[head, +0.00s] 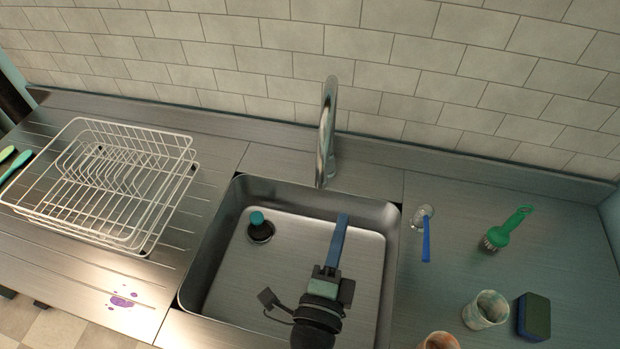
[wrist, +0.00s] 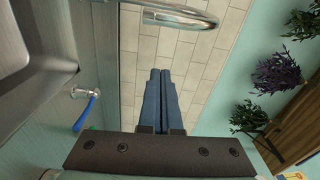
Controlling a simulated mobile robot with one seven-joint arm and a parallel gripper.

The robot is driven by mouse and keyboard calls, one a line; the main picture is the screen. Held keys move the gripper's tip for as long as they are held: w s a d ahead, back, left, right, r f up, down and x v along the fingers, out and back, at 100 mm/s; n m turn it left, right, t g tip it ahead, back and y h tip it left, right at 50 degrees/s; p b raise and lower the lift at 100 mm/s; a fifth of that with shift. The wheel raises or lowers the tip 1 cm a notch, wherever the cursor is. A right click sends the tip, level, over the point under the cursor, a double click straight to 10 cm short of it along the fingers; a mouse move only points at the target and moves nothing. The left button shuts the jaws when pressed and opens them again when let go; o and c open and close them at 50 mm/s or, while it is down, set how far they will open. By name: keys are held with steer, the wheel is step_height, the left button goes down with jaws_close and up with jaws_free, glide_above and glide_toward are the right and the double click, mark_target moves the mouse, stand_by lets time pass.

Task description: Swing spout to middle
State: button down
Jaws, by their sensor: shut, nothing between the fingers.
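The chrome tap spout (head: 327,125) rises behind the sink (head: 235,195) in the head view. Its arch is seen nearly edge-on, with the lower end near the back rim, close to the middle of the sink's width. In the wrist view the curved spout (wrist: 180,17) crosses the top of the picture, beyond my fingertips. My gripper (head: 343,217) is over the right half of the sink, in front and to the right of the spout and apart from it. Its blue fingers (wrist: 160,72) are together and empty.
The tap lever (head: 426,235) with a blue handle stands right of the sink. A green brush (head: 506,230), a speckled cup (head: 485,309) and a sponge (head: 533,316) lie on the right counter. A white dish rack (head: 110,185) stands left. A tiled wall (head: 270,60) is behind.

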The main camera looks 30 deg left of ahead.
mark_target(324, 178)
steer(key=w+a+p, duration=0.1)
steer(key=w+a, duration=0.4)
steer(key=w, duration=0.3)
steer(key=shift+a+m, duration=0.3)
steer(key=shift+m, duration=0.1)
steer(key=shift+s+a+p, duration=0.15)
steer(key=shift+s+a, duration=0.05)
steer(key=shift+a, duration=0.3)
steer(key=shift+s+a+p, duration=0.15)
steer(key=shift+s+a, duration=0.05)
steer(key=shift+a, duration=0.3)
steer(key=shift+d, duration=0.1)
